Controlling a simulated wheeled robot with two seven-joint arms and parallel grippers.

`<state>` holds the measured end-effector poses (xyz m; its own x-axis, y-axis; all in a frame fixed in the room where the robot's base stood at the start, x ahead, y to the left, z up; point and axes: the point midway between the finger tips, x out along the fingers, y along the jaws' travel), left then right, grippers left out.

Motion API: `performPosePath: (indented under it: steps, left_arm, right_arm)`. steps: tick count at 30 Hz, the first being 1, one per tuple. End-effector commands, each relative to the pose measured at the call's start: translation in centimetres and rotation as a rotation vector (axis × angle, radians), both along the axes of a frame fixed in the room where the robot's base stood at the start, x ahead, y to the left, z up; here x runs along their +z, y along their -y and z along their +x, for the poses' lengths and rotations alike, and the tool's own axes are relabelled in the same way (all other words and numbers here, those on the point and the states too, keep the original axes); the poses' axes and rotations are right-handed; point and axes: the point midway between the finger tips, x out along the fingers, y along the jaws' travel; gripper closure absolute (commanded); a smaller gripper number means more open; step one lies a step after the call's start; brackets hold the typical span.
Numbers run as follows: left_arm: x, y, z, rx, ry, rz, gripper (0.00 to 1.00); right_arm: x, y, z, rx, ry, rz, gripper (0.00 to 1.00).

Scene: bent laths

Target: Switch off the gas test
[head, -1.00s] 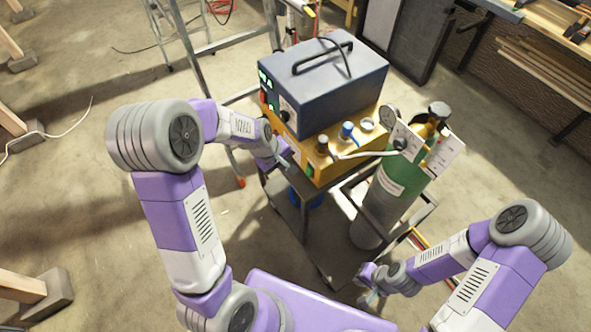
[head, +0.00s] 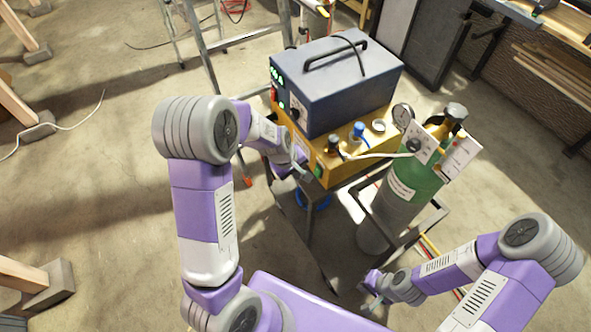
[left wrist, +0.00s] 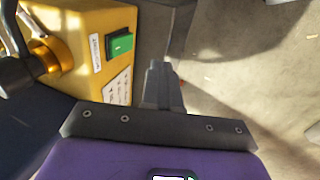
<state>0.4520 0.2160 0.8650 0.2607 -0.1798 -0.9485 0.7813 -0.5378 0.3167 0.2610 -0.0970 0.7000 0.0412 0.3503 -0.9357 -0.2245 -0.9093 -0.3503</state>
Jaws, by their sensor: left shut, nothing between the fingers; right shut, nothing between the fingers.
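The yellow unit (head: 350,170) stands on a dark cart under a blue-grey box (head: 335,85). A green rocker switch (left wrist: 120,46) sits on its yellow panel beside a white label in the left wrist view. It shows small in the head view (head: 319,170). My left gripper (head: 306,174) is shut and empty, close to that panel. In the left wrist view its closed fingers (left wrist: 160,82) are to the right of and below the switch, apart from it in the picture. My right gripper (head: 372,303) is low near the cart, shut and empty.
A green and grey gas cylinder (head: 400,195) with a gauge and hanging tags stands at the cart's right. A white hose runs from the yellow unit to it. A ladder (head: 205,60) stands behind. The floor at left is mostly clear.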

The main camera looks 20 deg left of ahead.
Motion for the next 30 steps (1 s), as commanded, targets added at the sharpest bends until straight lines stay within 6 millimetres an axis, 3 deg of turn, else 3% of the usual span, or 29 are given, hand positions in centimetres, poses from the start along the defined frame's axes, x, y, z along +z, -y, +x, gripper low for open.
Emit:
performPosePath:
  steps: [1,7,15,30]
  left_arm:
    - [-1.6,0.2,0.2,0.0,-0.005,0.0,1.0]
    - [-5.1,1.0,1.5,-0.001,-0.001,0.0,1.0]
    - [-5.0,2.9,4.2,-0.002,0.0,0.001,1.0]
    - [-5.2,3.1,4.5,0.001,0.006,-0.005,1.0]
  right_arm:
    - [-0.7,0.0,0.0,0.0,0.0,0.0,1.0]
    - [-1.8,0.0,0.0,0.0,0.0,0.0,1.0]
    - [-1.8,0.0,0.0,0.0,0.0,0.0,1.0]
    - [-2.1,0.0,0.0,0.0,0.0,0.0,1.0]
